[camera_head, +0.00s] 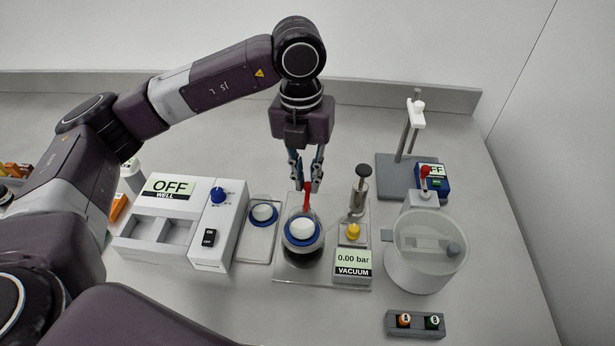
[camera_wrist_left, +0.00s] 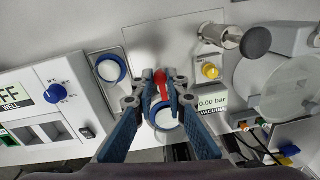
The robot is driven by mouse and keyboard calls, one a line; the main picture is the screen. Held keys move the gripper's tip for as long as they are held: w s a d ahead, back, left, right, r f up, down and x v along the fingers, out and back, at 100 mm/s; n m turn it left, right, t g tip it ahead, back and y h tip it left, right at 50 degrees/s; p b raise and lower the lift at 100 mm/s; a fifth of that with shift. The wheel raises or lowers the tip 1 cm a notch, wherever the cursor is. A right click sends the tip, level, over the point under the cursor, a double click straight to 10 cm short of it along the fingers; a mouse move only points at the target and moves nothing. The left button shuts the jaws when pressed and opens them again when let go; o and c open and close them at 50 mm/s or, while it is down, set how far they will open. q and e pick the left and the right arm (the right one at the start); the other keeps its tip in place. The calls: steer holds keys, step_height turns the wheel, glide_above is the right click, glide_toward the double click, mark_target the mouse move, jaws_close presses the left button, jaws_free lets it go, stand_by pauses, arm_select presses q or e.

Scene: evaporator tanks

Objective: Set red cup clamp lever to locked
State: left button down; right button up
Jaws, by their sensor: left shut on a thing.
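The red lever (camera_head: 307,196) stands up behind the cup, which has a white top and a blue ring (camera_head: 302,231), on a clear base plate. My left gripper (camera_head: 306,186) comes down from above and is shut on the lever's upper end. In the left wrist view the red lever (camera_wrist_left: 161,84) lies between the fingertips (camera_wrist_left: 161,77), with the blue-ringed cup (camera_wrist_left: 166,118) just below it. The fingers cover part of the lever, and I cannot tell its exact angle. My right gripper does not show.
A vacuum unit (camera_head: 353,262) reading 0.00 bar stands right of the cup, with a black-knobbed post (camera_head: 363,177) behind it. A well box (camera_head: 175,222) reading OFF is at left. A clear round tank (camera_head: 425,255) and a stand (camera_head: 411,140) are at right.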

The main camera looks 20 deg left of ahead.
arm_select(q)
steer(key=shift+w+r, duration=0.15)
steer(key=shift+r, duration=0.1)
steer(key=c, duration=2)
jaws_free()
steer(key=shift+o, duration=0.3)
steer(key=shift+f, duration=0.15)
step_height(320, 180, up, 12)
steer(key=shift+a, duration=0.4)
